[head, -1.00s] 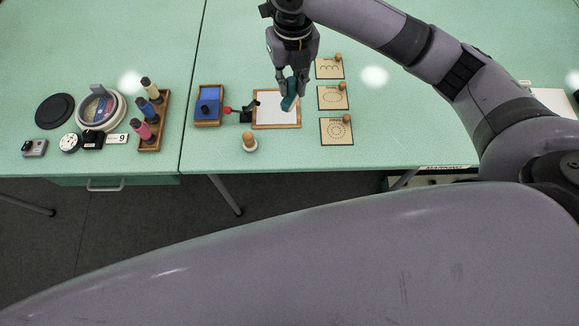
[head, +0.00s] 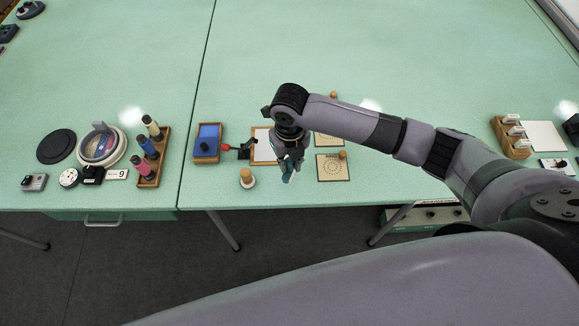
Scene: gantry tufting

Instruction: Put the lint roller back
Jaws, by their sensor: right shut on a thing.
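My right gripper (head: 287,160) points down in front of the wood-framed white board (head: 262,148), near the front edge of the table. It is shut on a small teal-blue piece (head: 287,172), which I take to be the lint roller; its shape is mostly hidden by the fingers. The gripper and forearm cover the right part of the board. A wooden tray with a blue inside (head: 208,137) lies left of the board, with a dark knob in it. My left gripper is not in view.
A red-tipped black tool (head: 242,148) lies between tray and board. A wooden-knobbed stamp (head: 247,178) stands near the front edge. Pattern cards (head: 333,168) lie right of the gripper. A rack of spools (head: 152,160) stands left. A wooden holder (head: 510,137) is far right.

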